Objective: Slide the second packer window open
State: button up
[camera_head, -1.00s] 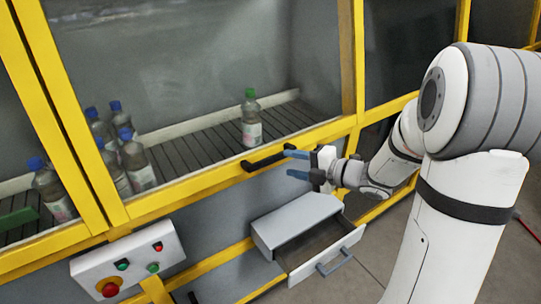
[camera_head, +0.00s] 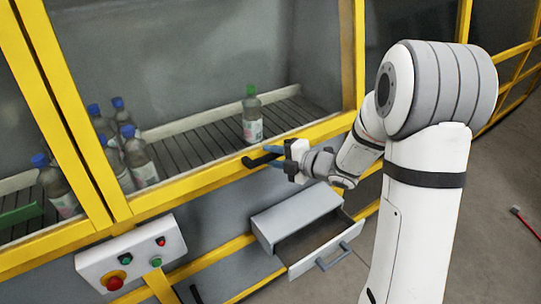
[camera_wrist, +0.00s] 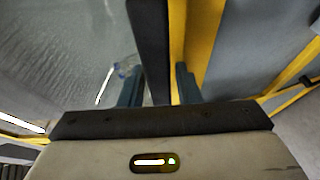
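The packer window (camera_head: 200,60) is a large clear pane in a yellow frame, with a conveyor and bottles behind it. Its black handle (camera_head: 258,161) is on the lower yellow rail, towards the right. My gripper (camera_head: 277,156) is at the right end of this handle, its blue-grey fingers partly hidden in the head view. In the wrist view, the dark handle bar (camera_wrist: 150,40) runs between the two fingers (camera_wrist: 160,86). The fingers are apart, with yellow frame showing between the bar and the right finger. I cannot tell whether either finger touches the bar.
A grey drawer (camera_head: 322,247) stands open below the window. A control box (camera_head: 132,255) with red and green buttons is at the lower left. A green-capped bottle (camera_head: 252,120) stands on the conveyor, and several blue-capped bottles (camera_head: 135,155) stand further left.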

grip_shut()
